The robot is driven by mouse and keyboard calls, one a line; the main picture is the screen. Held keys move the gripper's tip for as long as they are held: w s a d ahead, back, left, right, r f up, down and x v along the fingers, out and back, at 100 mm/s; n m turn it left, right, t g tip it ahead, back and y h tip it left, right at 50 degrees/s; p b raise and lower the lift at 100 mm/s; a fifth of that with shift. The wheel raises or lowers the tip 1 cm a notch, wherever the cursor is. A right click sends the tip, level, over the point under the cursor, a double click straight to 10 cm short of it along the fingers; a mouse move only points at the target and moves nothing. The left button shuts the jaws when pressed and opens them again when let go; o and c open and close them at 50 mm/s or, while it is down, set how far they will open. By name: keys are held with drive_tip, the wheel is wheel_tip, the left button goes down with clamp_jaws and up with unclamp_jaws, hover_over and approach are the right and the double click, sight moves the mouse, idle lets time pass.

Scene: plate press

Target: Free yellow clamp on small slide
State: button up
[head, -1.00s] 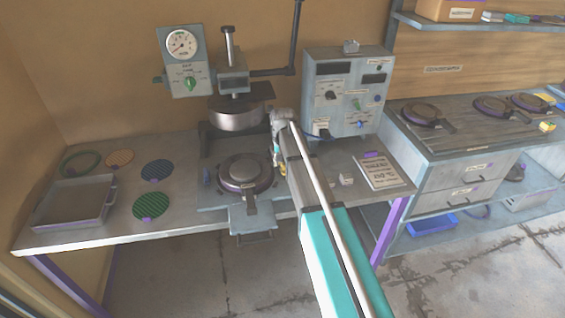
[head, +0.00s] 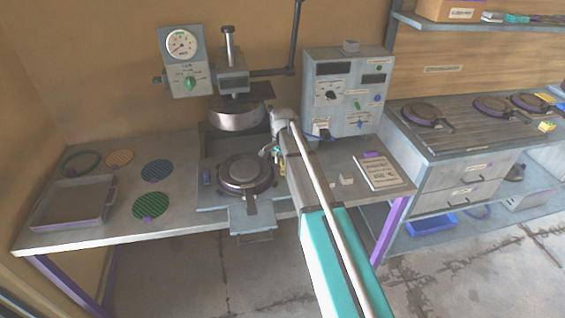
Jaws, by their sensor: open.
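A round dark plate with a purple rim (head: 246,174) sits on the grey slide (head: 250,217) under the raised press head (head: 238,117). My gripper (head: 267,153) is open, just above the plate's right rear edge, and looks empty. A small yellow part (head: 282,166), possibly the yellow clamp, shows right of the plate, close beside my gripper and arm. My arm hides most of that side, so I cannot tell whether the gripper touches it or whether the clamp is closed. A small blue part (head: 206,177) stands left of the plate.
The press lever (head: 294,40) rises above my gripper. A grey control box (head: 347,95) stands behind my arm on the right. A shallow tray (head: 72,205) and several round discs (head: 153,204) lie on the left of the bench. A printed sheet (head: 377,172) lies at the right.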

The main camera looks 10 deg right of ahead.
drive_tip(key=m, duration=0.7)
wheel_tip(320, 180, up, 14)
drive_tip(key=p, duration=1.4)
drive_tip(key=s+f+n+b, duration=0.4)
drive_tip(key=s+n, duration=0.4)
drive_tip(key=s, duration=0.5)
drive_tip(key=s+f+n+b, duration=0.5)
drive_tip(key=s+n, duration=0.4)
drive_tip(key=s, duration=0.4)
drive_tip(key=shift+f+n, duration=0.15)
drive_tip(key=shift+n, duration=0.15)
wheel_tip(320, 180, up, 9)
drive_tip(key=m+p, duration=0.9)
hover_over(282, 161)
drive_tip(key=shift+d, duration=0.1)
